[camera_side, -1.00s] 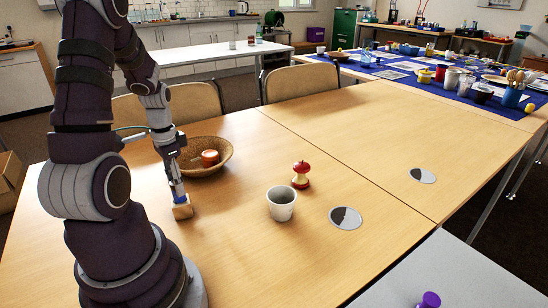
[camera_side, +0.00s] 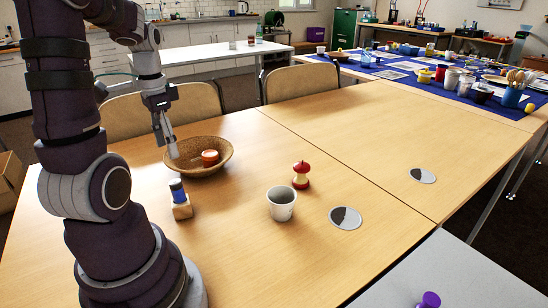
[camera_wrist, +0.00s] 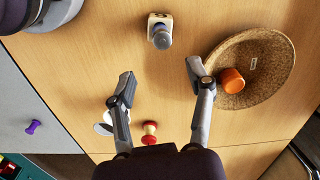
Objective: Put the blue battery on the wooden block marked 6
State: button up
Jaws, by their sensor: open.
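The blue battery (camera_side: 178,189), dark at one end, stands upright on a small wooden block (camera_side: 182,210) on the table, left of centre in the side view. In the wrist view the battery (camera_wrist: 162,38) and the block (camera_wrist: 154,18) show at the top middle. The number on the block is not readable. My gripper (camera_side: 173,152) is raised behind the battery, at the left rim of the wicker bowl in the side view.
A round disc (camera_side: 345,218) lies in the tabletop.

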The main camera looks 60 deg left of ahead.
jog(key=w+d+r+m+t, duration=0.1)
jog(key=w+d+r+t, duration=0.1)
jog(key=d, duration=0.7)
jog(key=w+d+r+t, duration=0.3)
jog(key=d, duration=0.7)
jog(key=shift+w+r+m+t, duration=0.15)
jog(key=shift+w+m+t, duration=0.15)
jog(key=shift+m, duration=0.1)
